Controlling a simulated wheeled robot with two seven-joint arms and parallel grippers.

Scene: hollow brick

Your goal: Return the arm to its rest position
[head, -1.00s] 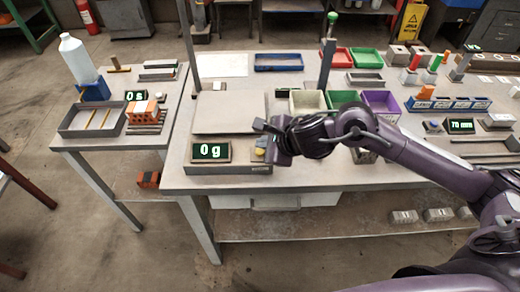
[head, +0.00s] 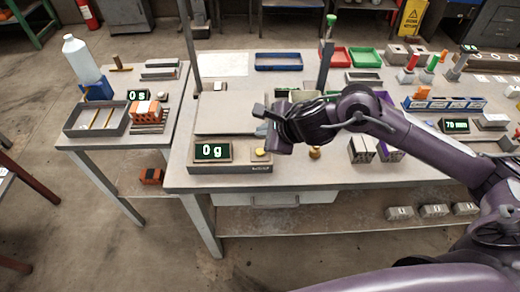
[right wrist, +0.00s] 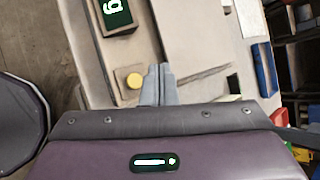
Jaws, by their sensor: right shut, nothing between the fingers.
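My right gripper (head: 261,131) hangs over the front right part of the scale at the front of the main bench. In the right wrist view its two grey fingers (right wrist: 158,84) are pressed together with nothing between them. The scale's yellow button (head: 260,152) is just in front of the fingers, and it also shows beside them in the right wrist view (right wrist: 134,81). The fingers look apart from the button. The scale display (head: 212,151) reads 0 g, and its plate (head: 222,113) is bare. My left gripper is not in view.
A brass weight (head: 315,153) and upright blocks (head: 362,150) stand near or below my right forearm. A post (head: 325,65) rises behind the gripper, with a blue tray (head: 278,62) at the back. A side table left holds an orange hollow brick (head: 145,109).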

